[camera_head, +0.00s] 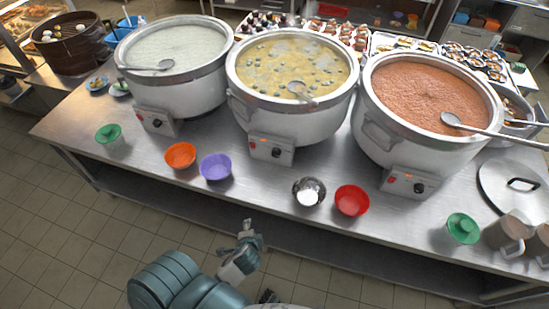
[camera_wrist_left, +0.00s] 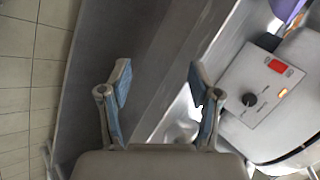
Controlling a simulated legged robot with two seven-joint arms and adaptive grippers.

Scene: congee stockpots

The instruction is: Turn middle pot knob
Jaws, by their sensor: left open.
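The middle pot (camera_head: 240,110) holds yellowish congee with a ladle in it. Its control box (camera_head: 286,157) on the front carries a red switch and a black knob (camera_head: 276,153). My left gripper (camera_head: 247,230) is in front of the table, below and left of that box, and apart from it. In the left wrist view, my left gripper (camera_wrist_left: 160,78) is open with nothing between its fingers. A control box (camera_wrist_left: 285,85) with a black knob (camera_wrist_left: 250,99), red switch and orange light shows right of the fingers. It appears to be the middle pot's box.
The left pot (camera_head: 190,95) and right pot (camera_head: 370,130) flank the middle one. An orange bowl (camera_head: 180,155), purple bowl (camera_head: 215,167), metal bowl (camera_head: 309,191) and red bowl (camera_head: 352,200) stand along the table's front (camera_head: 260,190). Open floor lies before it.

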